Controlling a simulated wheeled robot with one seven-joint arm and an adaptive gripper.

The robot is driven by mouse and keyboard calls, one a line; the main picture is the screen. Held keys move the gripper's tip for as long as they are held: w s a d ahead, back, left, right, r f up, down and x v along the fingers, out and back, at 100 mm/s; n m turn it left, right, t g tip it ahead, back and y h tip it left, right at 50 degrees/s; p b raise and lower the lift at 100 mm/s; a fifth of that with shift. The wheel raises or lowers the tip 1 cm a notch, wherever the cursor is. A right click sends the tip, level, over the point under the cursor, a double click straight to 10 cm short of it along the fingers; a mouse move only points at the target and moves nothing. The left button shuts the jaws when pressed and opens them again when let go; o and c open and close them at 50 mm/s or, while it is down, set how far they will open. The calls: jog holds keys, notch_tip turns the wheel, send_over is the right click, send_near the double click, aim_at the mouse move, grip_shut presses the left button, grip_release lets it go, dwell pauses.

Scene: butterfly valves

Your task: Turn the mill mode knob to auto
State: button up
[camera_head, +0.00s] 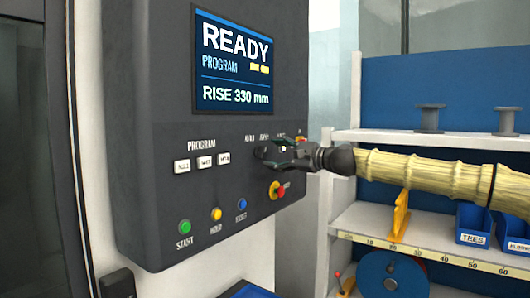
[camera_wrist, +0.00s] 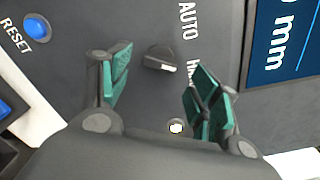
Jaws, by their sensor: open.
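The mode knob (camera_wrist: 160,59) is a small dark selector with a white mark, on the dark control panel in the wrist view. Its mark points right and slightly down, towards a partly hidden label starting "HA" (camera_wrist: 193,74). The "AUTO" label (camera_wrist: 188,20) lies above that. My gripper (camera_wrist: 162,66) is open, with one green-padded finger to the left of the knob and one to the right, both apart from it. In the head view my gripper (camera_head: 274,153) is at the panel, below the row of mode labels, and hides the knob.
The panel has a READY screen (camera_head: 235,60), white program buttons (camera_head: 205,161), and green (camera_head: 184,226), yellow (camera_head: 216,214) and blue (camera_head: 241,204) buttons. A red emergency button (camera_head: 280,191) sits just below my gripper. Shelves (camera_head: 430,143) with spools and bins stand at right.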

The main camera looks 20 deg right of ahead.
aim_at(264, 153)
jog(key=shift+p+x, duration=0.6)
jog(key=shift+x, duration=1.7)
jog(key=shift+c, duration=0.3)
jog(key=c, duration=1)
